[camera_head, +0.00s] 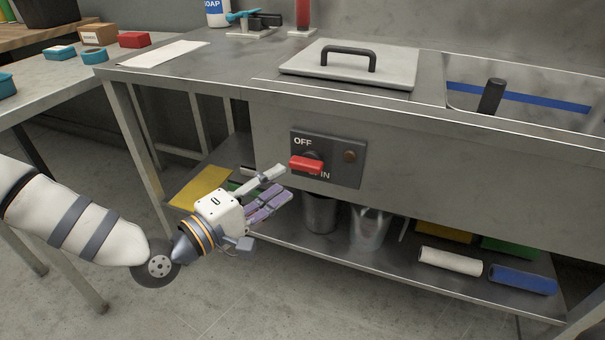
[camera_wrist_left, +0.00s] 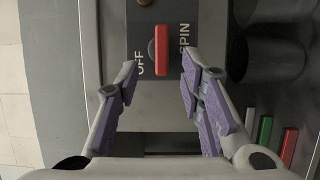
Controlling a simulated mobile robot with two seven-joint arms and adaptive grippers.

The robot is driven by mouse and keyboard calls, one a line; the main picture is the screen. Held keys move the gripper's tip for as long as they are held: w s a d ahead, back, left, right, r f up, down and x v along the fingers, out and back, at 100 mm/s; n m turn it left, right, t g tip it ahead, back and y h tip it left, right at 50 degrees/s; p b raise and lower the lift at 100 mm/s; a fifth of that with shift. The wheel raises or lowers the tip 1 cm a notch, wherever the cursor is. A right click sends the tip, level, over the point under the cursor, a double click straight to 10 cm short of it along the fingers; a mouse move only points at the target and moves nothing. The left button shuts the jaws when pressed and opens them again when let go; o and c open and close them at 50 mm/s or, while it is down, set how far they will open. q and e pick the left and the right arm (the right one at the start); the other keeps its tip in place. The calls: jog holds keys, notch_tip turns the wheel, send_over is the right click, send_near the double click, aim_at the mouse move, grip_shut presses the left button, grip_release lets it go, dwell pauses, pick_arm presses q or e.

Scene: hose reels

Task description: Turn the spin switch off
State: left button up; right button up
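The spin switch is a red handle (camera_head: 306,163) on a dark panel (camera_head: 340,149) on the steel counter's front. OFF is printed above the handle and SPIN below it, partly covered. The handle lies about level, between the two words. In the left wrist view the red handle (camera_wrist_left: 161,50) shows beyond the fingertips, between the words OFF and SPIN. My left gripper (camera_head: 278,186) is open and empty, just left of and below the handle, with its fingers pointing at the panel. In the left wrist view the gripper (camera_wrist_left: 160,85) has its fingers wide apart, not touching the handle. My right gripper is not in view.
A lid with a black handle (camera_head: 347,66) lies on the counter above. The lower shelf (camera_head: 330,247) holds a metal pot (camera_head: 319,214), a clear container (camera_head: 368,229) and rolls.

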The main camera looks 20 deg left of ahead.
aim_at(302, 168)
pick_arm(q)
jog(key=x, duration=0.7)
jog(key=shift+w+d+f, duration=0.1)
jog(key=shift+c, duration=0.2)
grip_shut()
